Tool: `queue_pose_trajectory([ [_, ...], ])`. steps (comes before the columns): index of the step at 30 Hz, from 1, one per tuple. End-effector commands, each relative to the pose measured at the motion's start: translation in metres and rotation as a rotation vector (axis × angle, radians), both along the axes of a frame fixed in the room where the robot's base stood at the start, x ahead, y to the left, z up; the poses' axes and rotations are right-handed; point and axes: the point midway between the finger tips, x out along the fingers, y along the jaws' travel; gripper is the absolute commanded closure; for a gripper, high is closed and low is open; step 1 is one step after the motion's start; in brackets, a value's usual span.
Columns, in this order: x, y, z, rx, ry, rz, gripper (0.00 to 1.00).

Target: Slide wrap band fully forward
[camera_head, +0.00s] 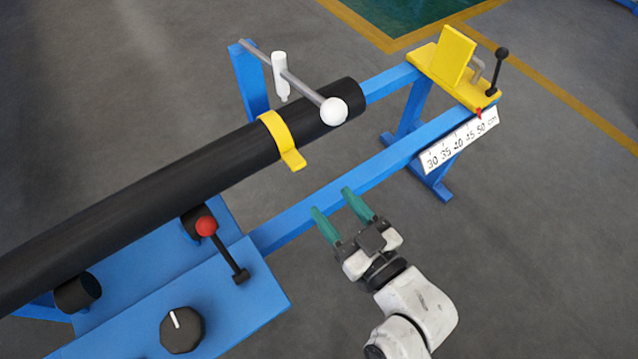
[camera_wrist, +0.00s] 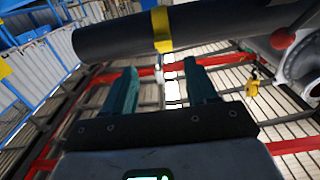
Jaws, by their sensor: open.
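The wrap band is a yellow strap (camera_head: 279,136) around the black cylinder (camera_head: 170,187), with a flat tab sticking out on the near side. It sits a short way back from the cylinder's right end. It also shows in the wrist view (camera_wrist: 162,30), above and between my fingers. My gripper (camera_head: 331,207) is open and empty, with two green fingers. In the head view it appears below and right of the band, over the near blue rail, apart from the band. In the wrist view the fingers (camera_wrist: 155,82) point toward the cylinder and touch nothing that I can see.
A white-knobbed rod (camera_head: 333,111) crosses above the cylinder's right end. A red-knobbed lever (camera_head: 206,226) and a black dial (camera_head: 181,330) are on the blue bench. A yellow stop plate (camera_head: 455,55) and a scale (camera_head: 460,142) are at the rails' far right end.

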Motion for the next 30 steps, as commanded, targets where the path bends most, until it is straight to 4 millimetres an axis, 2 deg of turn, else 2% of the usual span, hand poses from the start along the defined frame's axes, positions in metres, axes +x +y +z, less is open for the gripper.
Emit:
queue_pose_trajectory([
  [1, 0.0, 0.0, -0.012, 0.006, -0.002, -0.008, 0.43],
  [2, 0.0, 0.001, -0.012, 0.007, -0.003, -0.008, 0.43],
  [14, 0.0, 0.012, 0.001, 0.002, -0.014, 0.003, 0.43],
  [30, 0.07, 0.059, 0.002, 0.001, -0.015, 0.004, 0.43],
])
